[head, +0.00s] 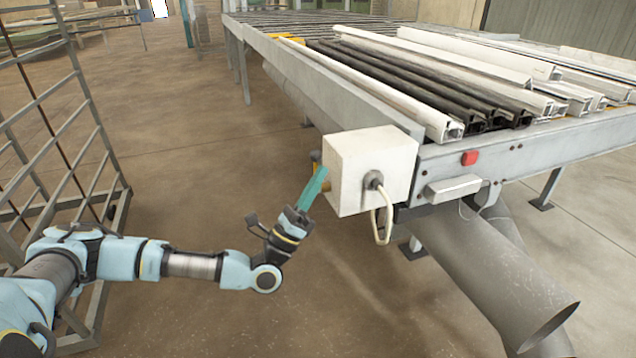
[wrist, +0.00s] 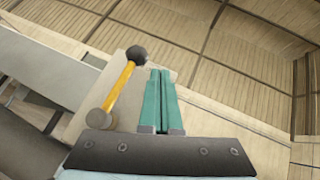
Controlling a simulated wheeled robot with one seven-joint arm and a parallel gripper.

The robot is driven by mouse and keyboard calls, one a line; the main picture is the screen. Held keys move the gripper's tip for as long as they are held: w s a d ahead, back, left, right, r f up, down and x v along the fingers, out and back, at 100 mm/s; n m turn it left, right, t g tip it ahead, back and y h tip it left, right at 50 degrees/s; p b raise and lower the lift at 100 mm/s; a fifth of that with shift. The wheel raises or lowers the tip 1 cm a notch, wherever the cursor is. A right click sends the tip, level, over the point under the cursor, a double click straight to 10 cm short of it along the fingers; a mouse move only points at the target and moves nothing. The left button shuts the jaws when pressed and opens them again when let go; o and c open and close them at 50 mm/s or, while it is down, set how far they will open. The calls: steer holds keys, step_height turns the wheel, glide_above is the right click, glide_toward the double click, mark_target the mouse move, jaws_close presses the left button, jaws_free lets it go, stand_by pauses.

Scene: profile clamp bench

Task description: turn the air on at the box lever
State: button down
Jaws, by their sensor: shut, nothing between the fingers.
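The white box (head: 372,165) is fixed at the near corner of the bench. In the head view my fingers and the box hide most of the lever. My gripper (head: 321,172) has teal fingers pressed together, with nothing between them. The fingers (wrist: 160,73) point at the box face just right of the lever. I cannot tell whether they touch it.
The bench (head: 560,143) carries several white and black profiles (head: 400,85). A red button (head: 469,158) sits on its front edge. A grey pipe (head: 490,260) slopes down below. A cable (head: 386,220) hangs from the box. A metal rack (head: 95,150) stands left; open floor lies between.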

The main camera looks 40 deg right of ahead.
steer(key=shift+w+d+r, duration=0.15)
steer(key=shift+w+r, duration=0.2)
steer(key=shift+w, duration=0.1)
stand_by(0.5)
steer(key=b+v, duration=0.4)
steer(key=v, duration=0.6)
steer(key=shift+a+f, duration=0.3)
